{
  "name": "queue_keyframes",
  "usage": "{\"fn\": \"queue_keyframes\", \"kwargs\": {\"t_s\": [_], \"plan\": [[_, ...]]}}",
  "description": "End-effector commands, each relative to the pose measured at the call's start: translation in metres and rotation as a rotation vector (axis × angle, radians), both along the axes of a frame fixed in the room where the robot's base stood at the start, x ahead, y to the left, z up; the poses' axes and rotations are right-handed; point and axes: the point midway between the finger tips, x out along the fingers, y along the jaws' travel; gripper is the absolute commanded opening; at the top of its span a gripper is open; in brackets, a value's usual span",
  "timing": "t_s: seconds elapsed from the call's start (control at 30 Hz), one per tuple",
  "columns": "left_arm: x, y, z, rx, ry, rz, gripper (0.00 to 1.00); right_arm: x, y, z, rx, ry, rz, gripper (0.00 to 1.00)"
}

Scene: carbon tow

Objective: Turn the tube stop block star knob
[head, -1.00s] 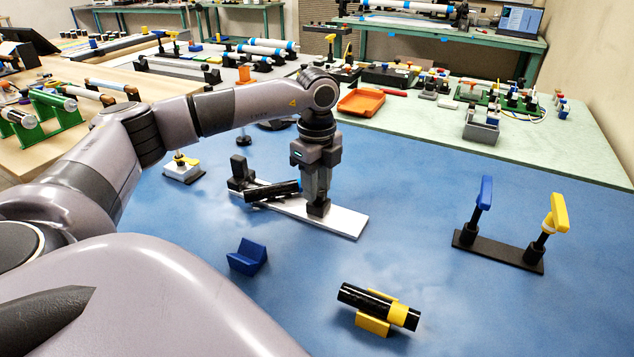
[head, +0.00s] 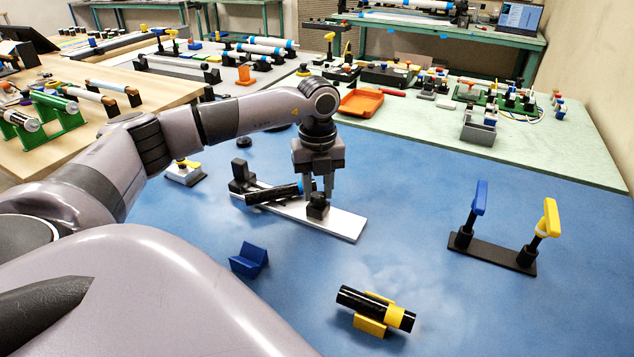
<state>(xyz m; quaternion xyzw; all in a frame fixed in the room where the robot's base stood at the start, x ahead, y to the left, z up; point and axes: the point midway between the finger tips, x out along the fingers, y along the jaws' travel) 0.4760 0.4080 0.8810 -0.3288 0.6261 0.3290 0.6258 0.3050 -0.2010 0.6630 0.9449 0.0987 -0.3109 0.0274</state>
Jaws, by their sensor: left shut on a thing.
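The tube stop block (head: 317,211) is a small black block on a long white base plate (head: 347,225) in the middle of the blue table. My left gripper (head: 318,190) points straight down over it, its fingers around the top of the block. It is shut on the star knob there, which the fingers largely hide. A black tube (head: 272,193) with a blue end lies along the plate, between a black end block (head: 242,175) and the stop block. My right gripper is not in view.
A blue V-block (head: 249,259) and a black tube with a yellow band (head: 372,308) on a yellow cradle are nearer. A black stand (head: 490,254) with blue and yellow handles is at right. An orange tray (head: 362,102) sits behind.

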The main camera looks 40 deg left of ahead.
Motion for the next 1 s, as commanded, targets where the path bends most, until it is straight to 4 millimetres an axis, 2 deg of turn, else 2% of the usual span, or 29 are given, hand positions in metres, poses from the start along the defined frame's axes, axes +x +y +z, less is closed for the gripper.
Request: {"fn": "queue_keyframes", "kwargs": {"t_s": [1.0], "plan": [[0.0022, -0.0036, 0.0008, 0.0, -0.001, -0.964, 0.03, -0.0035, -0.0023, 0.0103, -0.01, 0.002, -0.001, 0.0]]}}
